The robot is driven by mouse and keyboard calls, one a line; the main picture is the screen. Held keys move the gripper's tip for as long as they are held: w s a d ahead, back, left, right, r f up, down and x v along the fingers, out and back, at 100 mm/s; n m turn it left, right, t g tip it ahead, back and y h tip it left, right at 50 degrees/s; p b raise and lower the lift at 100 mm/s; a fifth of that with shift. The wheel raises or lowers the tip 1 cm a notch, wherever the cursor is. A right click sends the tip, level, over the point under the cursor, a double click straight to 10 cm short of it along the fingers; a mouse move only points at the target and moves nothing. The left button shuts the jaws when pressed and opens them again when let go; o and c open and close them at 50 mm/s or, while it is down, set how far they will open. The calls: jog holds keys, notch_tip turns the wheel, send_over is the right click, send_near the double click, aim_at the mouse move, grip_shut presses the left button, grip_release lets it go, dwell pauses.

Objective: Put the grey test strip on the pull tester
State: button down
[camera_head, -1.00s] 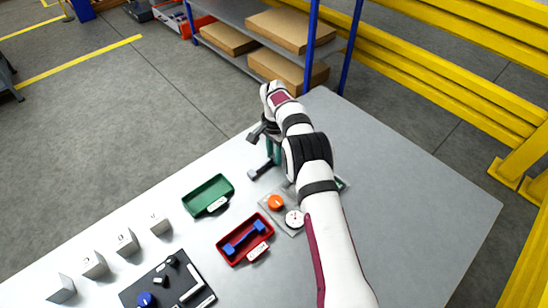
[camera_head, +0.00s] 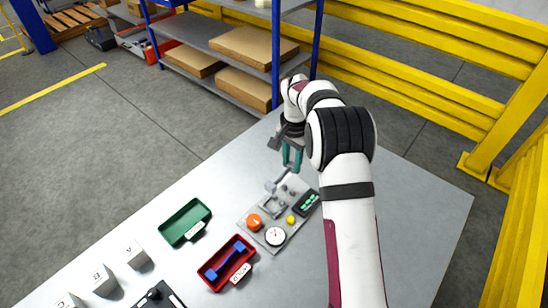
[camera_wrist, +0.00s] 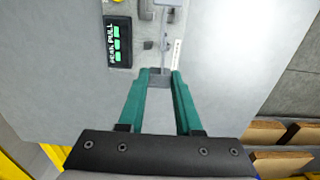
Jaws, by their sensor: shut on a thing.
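My gripper (camera_wrist: 160,74) has its two teal fingers closed around a grey block-like end of the grey test strip (camera_wrist: 159,79). A thin pale piece runs away from the fingertips, though I cannot tell whether it is strip or tester. In the head view my gripper (camera_head: 291,165) hangs just beyond the back edge of the pull tester (camera_head: 252,226); the strip is not clear there. The tester is a grey plate with an orange knob, a white dial, a yellow button and a dark display with green marks (camera_head: 306,202). The display also shows in the wrist view (camera_wrist: 117,42).
A red tray (camera_head: 211,284) holding a blue dumbbell-shaped strip (camera_head: 226,260) lies front left of the tester. An empty green tray (camera_head: 185,222) is farther left. The table (camera_head: 410,215) is clear at right.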

jog(key=shift+s+d+f, duration=0.25)
jog(key=shift+d+f, duration=0.05)
jog(key=shift+f, duration=3.45)
jog(key=c, duration=0.5)
grip_release()
jog(key=shift+r, duration=0.1)
jog(key=shift+r, duration=4.95)
